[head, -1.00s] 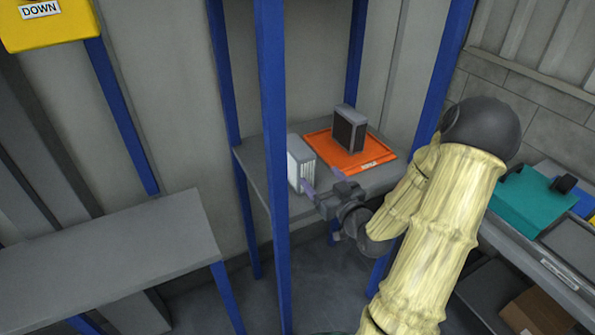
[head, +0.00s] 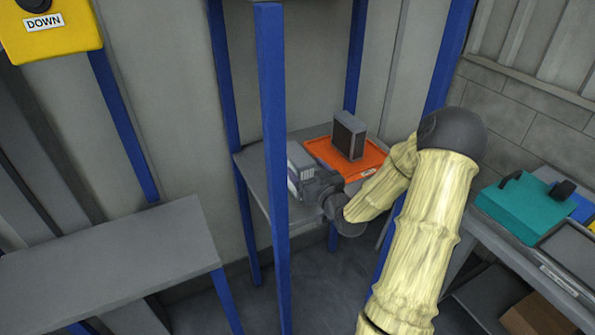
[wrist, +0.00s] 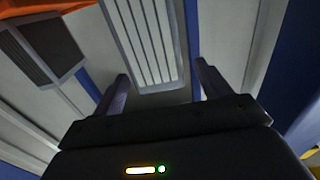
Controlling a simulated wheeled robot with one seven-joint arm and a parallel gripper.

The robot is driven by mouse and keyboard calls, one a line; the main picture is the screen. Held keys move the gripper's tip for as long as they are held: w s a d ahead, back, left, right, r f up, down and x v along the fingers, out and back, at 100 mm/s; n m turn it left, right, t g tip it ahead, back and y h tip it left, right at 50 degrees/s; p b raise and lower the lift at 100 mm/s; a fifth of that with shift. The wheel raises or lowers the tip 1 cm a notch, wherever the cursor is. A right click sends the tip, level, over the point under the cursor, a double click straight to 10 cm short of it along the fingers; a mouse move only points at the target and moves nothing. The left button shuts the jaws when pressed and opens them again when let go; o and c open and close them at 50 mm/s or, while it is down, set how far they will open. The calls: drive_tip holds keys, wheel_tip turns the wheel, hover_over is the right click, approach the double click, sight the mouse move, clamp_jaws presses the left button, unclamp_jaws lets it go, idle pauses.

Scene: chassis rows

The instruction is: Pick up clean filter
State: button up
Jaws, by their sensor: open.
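The clean filter, a grey-framed block with white pleats (head: 298,166), stands upright at the left end of the grey shelf (head: 262,172), partly hidden by my gripper and a blue post. In the wrist view the clean filter (wrist: 146,38) shows its pale pleated face ahead of the jaws. My gripper (head: 305,186) is open right in front of it. In the wrist view my gripper's two fingers (wrist: 162,86) are apart, one toward each side of the filter's near end. I cannot tell whether they touch it.
A dark-faced filter (head: 349,134) stands on an orange tray (head: 376,160), right of the clean one. Blue posts (head: 272,130) frame the shelf. An empty grey bench (head: 110,255) is at left. A teal case (head: 520,205) lies on the right bench.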

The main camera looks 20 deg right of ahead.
sight(299, 160)
drive_tip(key=w+p, duration=0.2)
drive_tip(key=w, duration=0.3)
drive_tip(key=shift+f, duration=0.15)
drive_tip(key=shift+c, duration=0.3)
drive_tip(key=c, duration=1.4)
